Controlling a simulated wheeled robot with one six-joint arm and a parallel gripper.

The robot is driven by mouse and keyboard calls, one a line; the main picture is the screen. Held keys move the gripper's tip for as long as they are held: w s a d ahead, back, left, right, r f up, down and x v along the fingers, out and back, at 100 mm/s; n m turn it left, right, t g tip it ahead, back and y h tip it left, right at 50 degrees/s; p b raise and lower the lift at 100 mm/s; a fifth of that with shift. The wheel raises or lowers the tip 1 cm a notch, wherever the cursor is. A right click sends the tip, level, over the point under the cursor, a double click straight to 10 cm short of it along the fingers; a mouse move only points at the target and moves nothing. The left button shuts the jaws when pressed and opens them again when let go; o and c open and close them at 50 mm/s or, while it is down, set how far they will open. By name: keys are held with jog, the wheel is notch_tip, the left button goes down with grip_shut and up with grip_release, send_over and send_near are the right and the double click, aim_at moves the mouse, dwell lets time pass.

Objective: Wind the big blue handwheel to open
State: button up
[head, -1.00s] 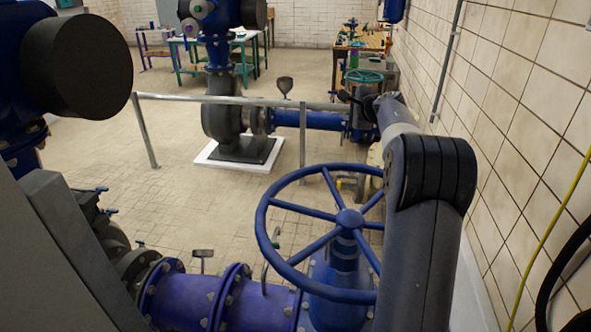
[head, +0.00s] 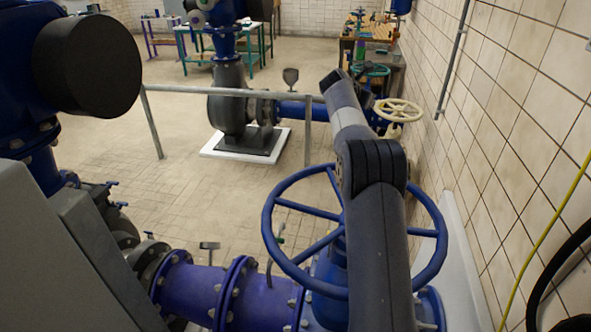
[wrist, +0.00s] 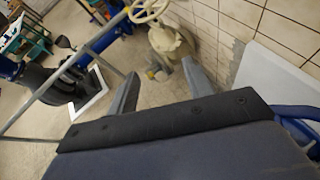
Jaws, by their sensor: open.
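The big blue handwheel (head: 268,232) lies roughly level on its blue valve at the lower middle of the head view. My arm crosses in front of it and hides its hub and some spokes. In the wrist view a curved blue piece (wrist: 297,112) at the right edge looks like part of its rim. My gripper (wrist: 160,69) shows two separated fingers in the wrist view, with nothing between them but floor and distant fittings. It is beyond the wheel's rim, not on it. In the head view I cannot make out its fingers.
A cream handwheel (head: 398,110) stands farther off near the tiled wall (head: 500,110); it also shows in the wrist view (wrist: 148,10). A grey railing (head: 225,92) crosses in front of a pump. Blue pipe (head: 195,290) runs left of the valve. A yellow cable hangs at right.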

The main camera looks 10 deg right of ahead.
jog(key=s+a+f+m+g+y+p, duration=0.25)
jog(key=a+f+m+g+y, duration=0.35)
jog(key=a, duration=0.5)
jog(key=n+g+y, duration=0.2)
jog(key=y, duration=0.1)
send_near(296, 174)
jog(key=f, duration=0.9)
jog(key=shift+w+a+f+p, duration=0.1)
jog(key=shift+w+f+p, duration=0.1)
jog(key=shift+f+p, duration=0.2)
jog(key=shift+c, duration=0.6)
jog(key=shift+r, duration=0.2)
grip_shut()
